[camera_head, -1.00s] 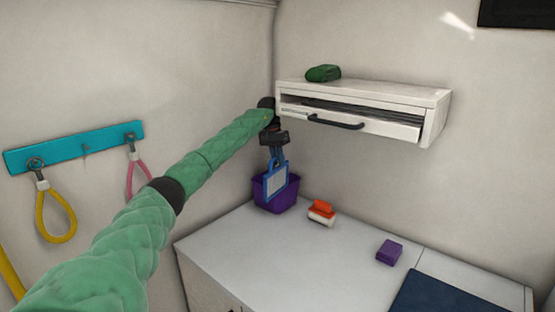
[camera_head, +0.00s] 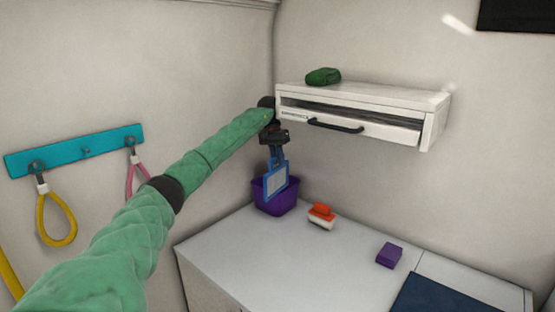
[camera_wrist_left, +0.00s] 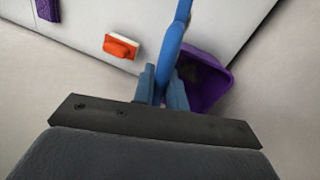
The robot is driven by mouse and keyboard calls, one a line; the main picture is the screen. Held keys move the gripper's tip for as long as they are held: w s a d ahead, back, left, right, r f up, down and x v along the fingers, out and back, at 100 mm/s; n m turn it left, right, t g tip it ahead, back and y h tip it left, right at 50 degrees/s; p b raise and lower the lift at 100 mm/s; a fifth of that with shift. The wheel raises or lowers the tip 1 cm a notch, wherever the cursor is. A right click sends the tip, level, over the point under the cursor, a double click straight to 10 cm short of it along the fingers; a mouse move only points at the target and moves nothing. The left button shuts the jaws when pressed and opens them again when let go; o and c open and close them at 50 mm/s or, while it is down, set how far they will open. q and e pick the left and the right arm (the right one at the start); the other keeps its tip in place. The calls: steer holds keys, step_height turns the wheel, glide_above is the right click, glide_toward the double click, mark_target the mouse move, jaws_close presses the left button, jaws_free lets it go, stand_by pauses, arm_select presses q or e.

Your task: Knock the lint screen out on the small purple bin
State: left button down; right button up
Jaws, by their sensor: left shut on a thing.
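The lint screen (camera_head: 276,180) is a blue frame with a pale grey panel. It hangs upright below my left gripper (camera_head: 275,156), which is shut on its top handle. In the left wrist view the blue frame (camera_wrist_left: 171,50) shows edge-on between the fingers (camera_wrist_left: 161,88). The small purple bin (camera_head: 283,205) stands on the counter in the corner. The screen overlaps the bin's rim and front in the head view; whether it touches the bin is unclear. In the left wrist view the bin (camera_wrist_left: 215,85) lies just right of the screen, with something dark inside. My right gripper is out of view.
An orange-and-white brush (camera_head: 321,216) and a purple block (camera_head: 389,255) lie on the white counter (camera_head: 240,255). A dark blue mat (camera_head: 440,298) is at front right. A wall cabinet (camera_head: 370,100) with a slot and handle holds a green bundle (camera_head: 323,75) on top. Loops hang from a teal rack (camera_head: 75,150).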

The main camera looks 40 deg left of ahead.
arm_select(q)
steer(key=shift+f, duration=0.35)
stand_by(0.6)
steer(key=shift+f+b, duration=0.3)
steer(key=shift+f, duration=0.05)
stand_by(0.5)
steer(key=shift+s+f, duration=0.1)
steer(key=shift+f, duration=0.05)
stand_by(0.9)
steer(key=shift+r+p, duration=0.3)
steer(key=shift+r, duration=0.3)
steer(key=shift+r+p, duration=1.1)
steer(key=shift+r, duration=1.35)
